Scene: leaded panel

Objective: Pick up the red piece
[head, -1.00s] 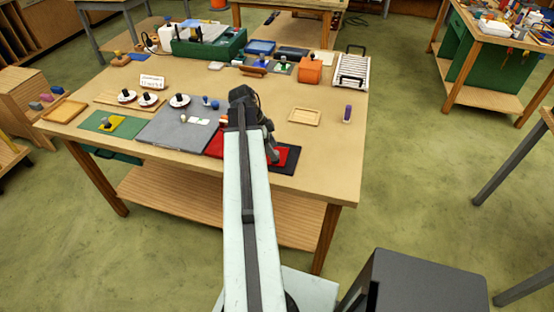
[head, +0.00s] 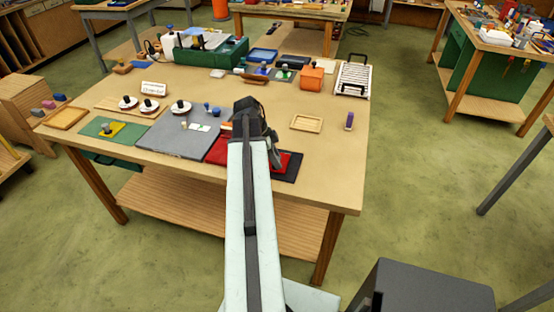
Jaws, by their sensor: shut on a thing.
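A flat bright red piece (head: 283,163) shows in the head view just right of my arm, at the table's front edge, over a dark mat (head: 292,173). My arm hides part of it. My gripper (head: 274,158) is seen from behind, low at the piece's left side. It is shut on the red piece, though the fingertips and the contact are mostly hidden. I cannot tell whether the piece is clear of the mat.
A darker red mat (head: 217,151) and a grey board (head: 178,142) lie left of my arm. A wooden tray (head: 306,123) and a purple upright object (head: 349,121) stand right. White discs with black knobs (head: 150,105) sit further left. Bare tabletop (head: 335,165) lies at the right front.

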